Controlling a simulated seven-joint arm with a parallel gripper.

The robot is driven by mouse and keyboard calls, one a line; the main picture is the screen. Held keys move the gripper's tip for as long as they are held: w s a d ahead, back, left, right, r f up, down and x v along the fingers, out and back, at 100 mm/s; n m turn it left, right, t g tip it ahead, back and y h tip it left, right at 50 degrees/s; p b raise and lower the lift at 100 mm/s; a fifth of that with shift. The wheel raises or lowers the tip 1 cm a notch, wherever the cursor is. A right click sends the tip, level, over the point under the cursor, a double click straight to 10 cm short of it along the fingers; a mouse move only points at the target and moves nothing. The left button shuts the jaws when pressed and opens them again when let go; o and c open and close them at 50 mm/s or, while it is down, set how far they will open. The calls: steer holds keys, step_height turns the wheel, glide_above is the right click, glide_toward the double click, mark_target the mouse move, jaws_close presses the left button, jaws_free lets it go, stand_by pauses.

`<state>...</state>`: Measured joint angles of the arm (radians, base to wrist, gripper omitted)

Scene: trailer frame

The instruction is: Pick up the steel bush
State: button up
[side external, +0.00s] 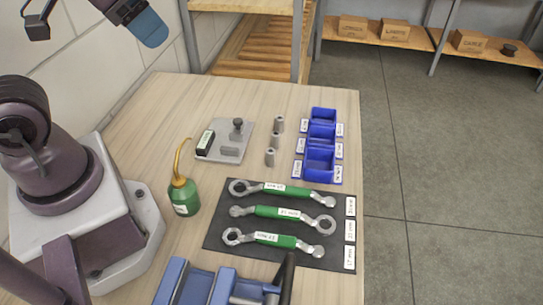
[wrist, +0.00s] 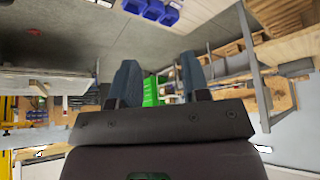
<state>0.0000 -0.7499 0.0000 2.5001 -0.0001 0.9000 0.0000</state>
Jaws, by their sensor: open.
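Three small grey metal cylinders stand upright in a short row on the wooden table, left of the blue bins: a far one (side external: 278,124), a middle one (side external: 274,139) and a near one (side external: 269,157). They look like steel bushes; I cannot tell which one is meant. My gripper (wrist: 158,82) shows two blue-grey fingers spread apart with nothing between them. In the side view only part of it shows, raised at the top left, well away from the cylinders. The wrist view does not clearly show the cylinders.
Blue bins (side external: 319,161) line the table's right edge. A grey plate with a knobbed fixture (side external: 225,140) lies left of the cylinders. A green oil can (side external: 184,196) stands near my base. Green-handled wrenches lie on a black mat (side external: 335,232). The table's far left is clear.

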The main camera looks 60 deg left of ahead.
steer(key=shift+o, duration=1)
